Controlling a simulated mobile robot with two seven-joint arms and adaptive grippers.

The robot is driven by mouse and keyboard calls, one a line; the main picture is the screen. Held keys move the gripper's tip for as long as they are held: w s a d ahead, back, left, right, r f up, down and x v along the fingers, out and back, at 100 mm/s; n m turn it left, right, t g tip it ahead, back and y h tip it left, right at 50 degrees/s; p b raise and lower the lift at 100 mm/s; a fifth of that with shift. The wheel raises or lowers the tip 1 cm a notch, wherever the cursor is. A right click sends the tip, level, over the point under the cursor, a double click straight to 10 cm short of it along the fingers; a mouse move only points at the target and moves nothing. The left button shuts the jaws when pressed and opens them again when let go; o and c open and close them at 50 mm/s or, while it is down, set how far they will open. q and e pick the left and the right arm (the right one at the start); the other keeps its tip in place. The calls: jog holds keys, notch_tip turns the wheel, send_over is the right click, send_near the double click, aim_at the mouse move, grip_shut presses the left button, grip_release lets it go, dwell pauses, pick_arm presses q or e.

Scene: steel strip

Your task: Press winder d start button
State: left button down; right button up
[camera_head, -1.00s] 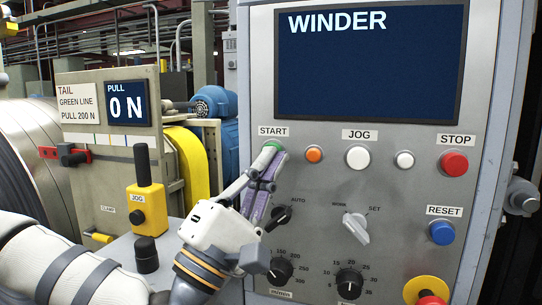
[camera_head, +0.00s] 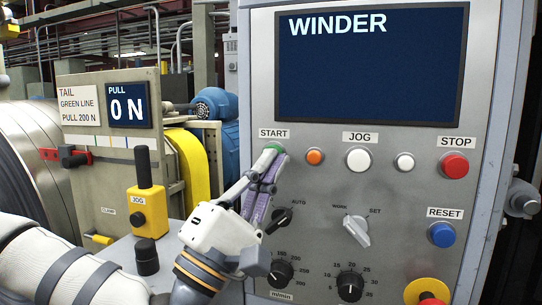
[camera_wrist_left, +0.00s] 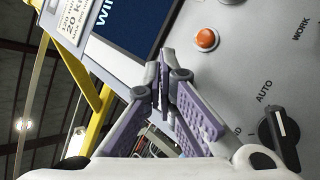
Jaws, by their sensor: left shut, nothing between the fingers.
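The winder panel (camera_head: 400,200) fills the right half of the head view, with a dark screen (camera_head: 370,65) reading WINDER. The green start button (camera_head: 273,147) sits under the START label (camera_head: 273,133), partly covered by my fingertips. My left gripper (camera_head: 277,156) is shut and empty, its tips at the button's lower edge; whether they touch it I cannot tell. In the left wrist view the shut fingertips (camera_wrist_left: 162,82) stand in front of the panel and the green button is hidden. My right gripper is not in view.
An orange button (camera_head: 314,156), white jog button (camera_head: 358,159), smaller white button (camera_head: 404,160), red stop button (camera_head: 454,164) and blue reset button (camera_head: 442,234) lie to the right. Below my fingers is the AUTO selector knob (camera_head: 281,217). A yellow jog box (camera_head: 147,210) stands left.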

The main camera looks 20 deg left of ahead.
pick_arm(q)
jog(key=shift+w, duration=0.1)
jog(key=shift+w, duration=0.35)
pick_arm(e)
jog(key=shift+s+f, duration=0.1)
pick_arm(q)
jog(key=shift+w, duration=0.6)
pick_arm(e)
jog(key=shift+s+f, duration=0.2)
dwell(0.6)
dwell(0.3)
pick_arm(q)
jog(key=shift+s, duration=1)
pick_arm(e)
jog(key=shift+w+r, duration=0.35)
pick_arm(q)
jog(key=s+p, duration=0.1)
jog(key=s, duration=0.4)
jog(key=shift+a, duration=0.1)
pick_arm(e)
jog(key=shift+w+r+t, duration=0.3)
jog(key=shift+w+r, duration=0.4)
